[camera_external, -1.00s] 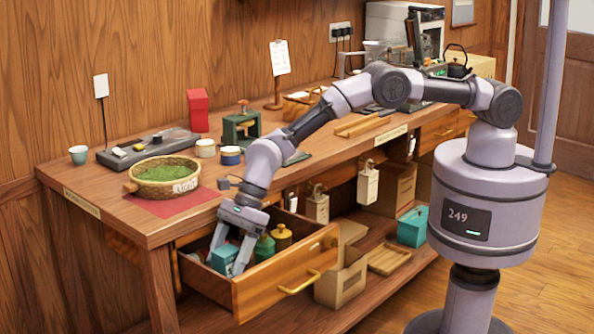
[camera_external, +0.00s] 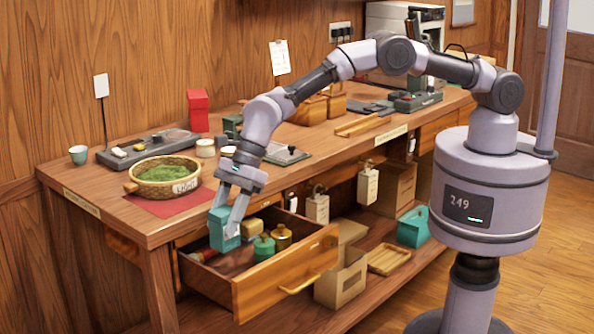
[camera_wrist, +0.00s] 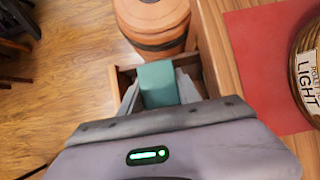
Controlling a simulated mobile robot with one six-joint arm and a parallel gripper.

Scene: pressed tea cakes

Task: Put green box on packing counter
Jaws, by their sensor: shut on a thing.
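The green box (camera_external: 222,231), teal and block-shaped, is held between the fingers of my gripper (camera_external: 230,219), above the open drawer (camera_external: 262,287). In the wrist view the box (camera_wrist: 158,83) sits between the two fingers (camera_wrist: 158,92), with the drawer below. The wooden counter (camera_external: 118,220) stands beside and behind the drawer. Small labels show on its front edge, but I cannot read them. The box is apart from the counter top.
The drawer holds green (camera_external: 264,247) and yellow (camera_external: 281,236) canisters. On the counter are a basket of green leaves (camera_external: 165,172) on a red mat (camera_external: 150,206), a dark tray (camera_external: 145,146) and a red container (camera_external: 198,110). Another teal box (camera_external: 412,227) is on the lower shelf.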

